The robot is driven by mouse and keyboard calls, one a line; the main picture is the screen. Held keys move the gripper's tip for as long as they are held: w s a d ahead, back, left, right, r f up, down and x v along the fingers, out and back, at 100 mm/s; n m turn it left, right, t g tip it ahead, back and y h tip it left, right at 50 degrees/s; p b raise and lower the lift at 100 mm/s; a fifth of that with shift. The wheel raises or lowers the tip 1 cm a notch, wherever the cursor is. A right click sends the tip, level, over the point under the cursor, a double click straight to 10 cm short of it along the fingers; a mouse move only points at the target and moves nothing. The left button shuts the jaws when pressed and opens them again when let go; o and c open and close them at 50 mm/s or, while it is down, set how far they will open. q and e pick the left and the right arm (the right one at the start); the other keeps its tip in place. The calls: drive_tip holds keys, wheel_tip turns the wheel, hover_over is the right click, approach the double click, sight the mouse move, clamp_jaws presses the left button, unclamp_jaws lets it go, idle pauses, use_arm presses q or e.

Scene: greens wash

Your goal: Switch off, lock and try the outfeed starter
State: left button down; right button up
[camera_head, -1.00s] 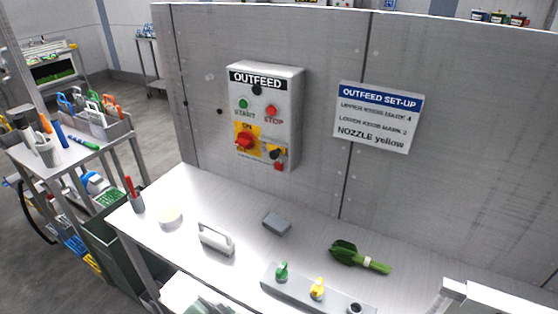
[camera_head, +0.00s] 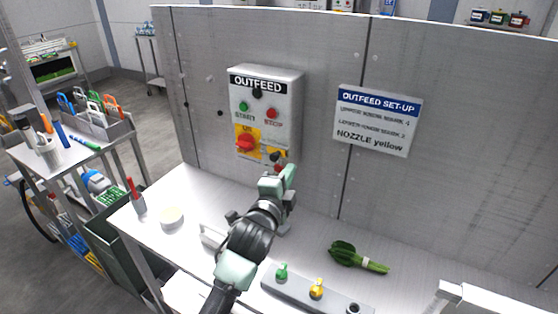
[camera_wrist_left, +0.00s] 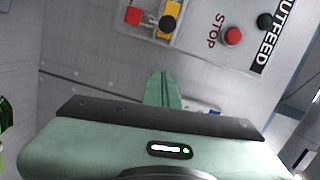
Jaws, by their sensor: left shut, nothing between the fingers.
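The grey OUTFEED starter box (camera_head: 291,84) is mounted on the metal panel. It has a green START button (camera_head: 243,106), a red STOP button (camera_head: 271,113) and a red rotary switch (camera_head: 245,142) on a yellow plate. A red block-shaped piece (camera_wrist_left: 133,16) and a black knob (camera_wrist_left: 167,22) sit at the box's lower right; my gripper partly covers that corner in the head view. My left gripper (camera_head: 289,172) is shut and empty, its tips just below that corner; a gap to the box cannot be judged. My right gripper is out of view.
A sign (camera_head: 377,120) hangs right of the box. A tool cart stands left.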

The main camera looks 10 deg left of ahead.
sight(272, 149)
use_arm(q)
drive_tip(key=w+a, duration=0.1)
drive_tip(key=w+a+p, duration=0.1)
drive_tip(key=w, duration=0.1)
drive_tip(key=w+a+p, duration=0.1)
drive_tip(key=shift+w+f, duration=0.3)
drive_tip(key=shift+f, duration=0.1)
drive_tip(key=a, duration=0.2)
drive_tip(key=w+a, duration=0.1)
drive_tip(key=a, duration=0.1)
drive_tip(key=shift+w+a, duration=0.15)
drive_tip(key=shift+w, duration=0.05)
drive_tip(key=shift+r, duration=0.1)
drive_tip(key=shift+p, duration=0.3)
